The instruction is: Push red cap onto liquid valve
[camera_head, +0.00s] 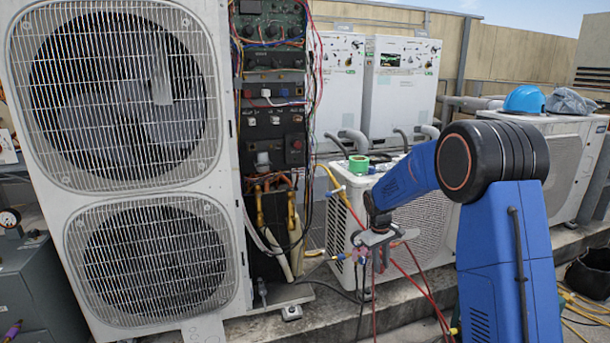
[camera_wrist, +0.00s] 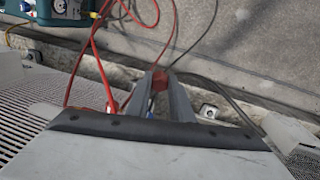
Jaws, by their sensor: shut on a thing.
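My gripper (camera_head: 364,252) is in front of the low white condenser at the middle right, pointing down and left. In the wrist view its two fingers (camera_wrist: 161,80) are closed on a small red piece, the red cap (camera_wrist: 160,77), held at the fingertips. In the head view small pink and blue fittings (camera_head: 360,256) show at the gripper; the cap cannot be told clearly there. The liquid valve cannot be made out for sure; small fittings (camera_head: 338,257) at the condenser's lower corner lie just left of the gripper. I cannot tell whether cap and valve touch.
A tall condenser (camera_head: 215,250) with open wiring fills the left. Red hoses (camera_head: 425,290) hang right of my gripper and cross the wrist view. A concrete ledge (camera_head: 330,318) runs below. Green tape (camera_head: 359,165) lies on the low condenser (camera_head: 425,225). A blue helmet (camera_head: 524,100) sits behind.

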